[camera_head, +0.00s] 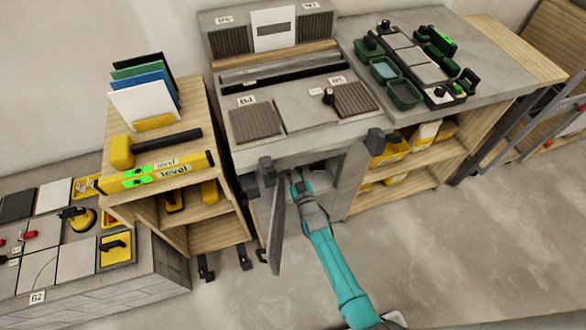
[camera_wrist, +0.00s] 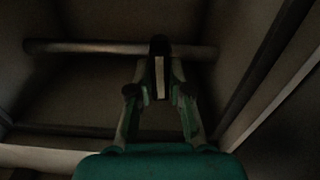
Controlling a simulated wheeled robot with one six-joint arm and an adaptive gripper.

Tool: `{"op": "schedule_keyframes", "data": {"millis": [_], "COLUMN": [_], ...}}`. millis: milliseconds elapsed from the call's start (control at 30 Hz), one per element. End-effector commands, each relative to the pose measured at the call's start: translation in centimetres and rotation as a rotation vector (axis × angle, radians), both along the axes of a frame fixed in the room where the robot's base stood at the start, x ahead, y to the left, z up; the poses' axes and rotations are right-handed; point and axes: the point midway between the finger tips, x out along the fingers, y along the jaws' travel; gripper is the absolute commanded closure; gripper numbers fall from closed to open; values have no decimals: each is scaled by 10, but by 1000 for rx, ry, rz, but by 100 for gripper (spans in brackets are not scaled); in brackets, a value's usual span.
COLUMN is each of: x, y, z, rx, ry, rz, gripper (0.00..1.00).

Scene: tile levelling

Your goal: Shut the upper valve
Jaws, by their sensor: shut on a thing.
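My gripper (camera_wrist: 160,92) is inside a dark cabinet under the counter. In the wrist view its fingers are shut on a dark upright piece with a pale stripe, which looks like the handle of the upper valve (camera_wrist: 160,47). This handle stands in front of the upper pipe (camera_wrist: 85,47), which runs level across the back. A lower pipe (camera_wrist: 60,131) runs below, partly hidden by my gripper. The dim light hides the valve body and how far it is turned. In the head view the cabinet hides the valve and pipes.
The cabinet door (camera_head: 277,230) stands open just left of my arm. A grey counter (camera_head: 300,145) is above. The floor (camera_head: 440,250) to the right is clear.

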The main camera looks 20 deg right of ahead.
Motion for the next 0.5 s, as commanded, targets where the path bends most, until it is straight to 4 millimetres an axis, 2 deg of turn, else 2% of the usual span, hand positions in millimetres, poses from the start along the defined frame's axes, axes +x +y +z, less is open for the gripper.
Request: {"op": "schedule_keyframes", "data": {"millis": [500], "x": [0], "y": [0], "z": [-1], "rx": [66], "ry": [2], "rz": [0], "gripper": [100]}}
